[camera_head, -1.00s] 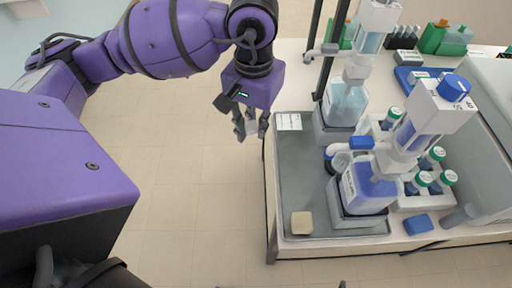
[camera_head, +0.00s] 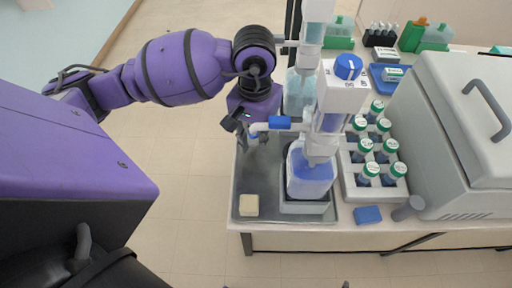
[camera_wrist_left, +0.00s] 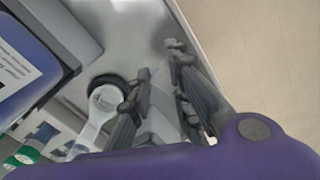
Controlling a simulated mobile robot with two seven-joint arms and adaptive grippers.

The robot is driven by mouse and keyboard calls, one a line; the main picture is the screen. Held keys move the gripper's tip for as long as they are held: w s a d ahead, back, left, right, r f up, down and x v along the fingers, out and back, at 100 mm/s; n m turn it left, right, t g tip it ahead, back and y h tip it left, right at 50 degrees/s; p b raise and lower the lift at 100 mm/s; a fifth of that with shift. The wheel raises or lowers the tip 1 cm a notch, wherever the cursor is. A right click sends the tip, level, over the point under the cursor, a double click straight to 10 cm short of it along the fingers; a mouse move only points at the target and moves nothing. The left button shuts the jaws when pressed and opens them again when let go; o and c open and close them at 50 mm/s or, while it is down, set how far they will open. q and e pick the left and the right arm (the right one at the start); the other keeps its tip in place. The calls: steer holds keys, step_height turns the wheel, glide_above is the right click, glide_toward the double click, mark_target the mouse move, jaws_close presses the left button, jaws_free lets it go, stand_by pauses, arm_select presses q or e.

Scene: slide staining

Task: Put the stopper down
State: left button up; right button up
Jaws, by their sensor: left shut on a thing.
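My left gripper (camera_head: 253,143) is shut on a pale, see-through thing, which looks like the stopper (camera_wrist_left: 165,122); it shows between the fingers in the left wrist view. In the head view the gripper is at the left part of the grey metal tray (camera_head: 248,180), beside a white dispenser spout (camera_head: 262,127), and the fingers are partly hidden. In the wrist view the tray surface lies beyond the fingers, and I cannot tell whether the stopper touches it. My right gripper is not in view.
A dispenser bottle with blue liquid (camera_head: 310,175) stands right of the gripper, another (camera_head: 298,95) behind it. A beige block (camera_head: 248,205) lies at the tray's front left. A rack (camera_head: 348,185) of green-capped bottles stands farther right. The tray is bare between gripper and block.

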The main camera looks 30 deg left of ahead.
mark_target(255, 155)
arm_select(q)
steer(key=shift+f, duration=0.4)
step_height(255, 155, down, 3)
steer(key=shift+a+f, duration=0.1)
steer(key=shift+f, duration=0.2)
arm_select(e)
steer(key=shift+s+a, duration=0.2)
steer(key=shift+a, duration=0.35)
arm_select(q)
steer(key=shift+f, duration=0.1)
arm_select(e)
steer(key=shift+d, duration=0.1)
arm_select(q)
steer(key=shift+f, duration=0.15)
steer(key=o, duration=0.4)
steer(key=shift+o, duration=0.3)
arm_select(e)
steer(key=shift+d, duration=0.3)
